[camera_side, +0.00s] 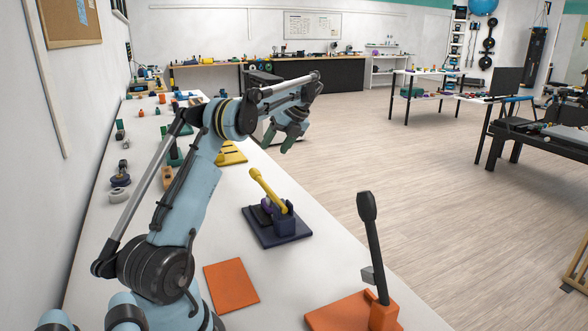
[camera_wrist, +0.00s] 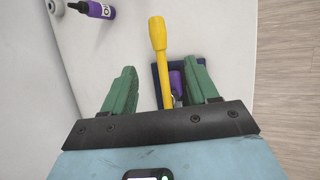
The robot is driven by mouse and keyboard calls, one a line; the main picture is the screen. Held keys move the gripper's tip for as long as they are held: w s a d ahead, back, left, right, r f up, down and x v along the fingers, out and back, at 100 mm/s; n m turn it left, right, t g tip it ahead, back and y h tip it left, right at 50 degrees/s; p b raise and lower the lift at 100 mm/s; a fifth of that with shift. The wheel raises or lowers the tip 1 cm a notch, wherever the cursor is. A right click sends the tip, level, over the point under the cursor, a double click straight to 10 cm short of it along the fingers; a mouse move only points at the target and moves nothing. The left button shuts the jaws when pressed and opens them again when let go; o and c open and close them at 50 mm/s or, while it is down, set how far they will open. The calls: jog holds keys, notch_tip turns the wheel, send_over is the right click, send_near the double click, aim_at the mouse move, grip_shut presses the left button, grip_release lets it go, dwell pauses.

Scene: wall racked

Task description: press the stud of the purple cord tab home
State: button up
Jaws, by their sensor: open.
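A press with a navy base (camera_side: 262,234) and a raised yellow lever (camera_side: 266,188) stands on the white bench in the side view. A small purple piece (camera_side: 267,206), likely the cord tab, sits at the press beneath the lever; its stud is too small to make out. My gripper (camera_side: 286,141) has green fingers and hangs above and beyond the press, apart from it. In the wrist view my gripper (camera_wrist: 161,70) is open and empty. The yellow lever (camera_wrist: 158,45) and purple piece (camera_wrist: 176,83) appear between the fingers, farther below.
A second press with an orange base (camera_side: 338,313) and black lever (camera_side: 369,225) stands at the near right. A flat orange plate (camera_side: 231,285) lies near my arm's base. A purple bottle (camera_wrist: 92,9) shows in the wrist view. Several small items line the wall side.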

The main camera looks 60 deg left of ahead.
aim_at(258, 172)
jog(key=x, duration=1.2)
jog(key=shift+s+d+r, duration=0.1)
jog(key=shift+c, duration=0.2)
grip_shut()
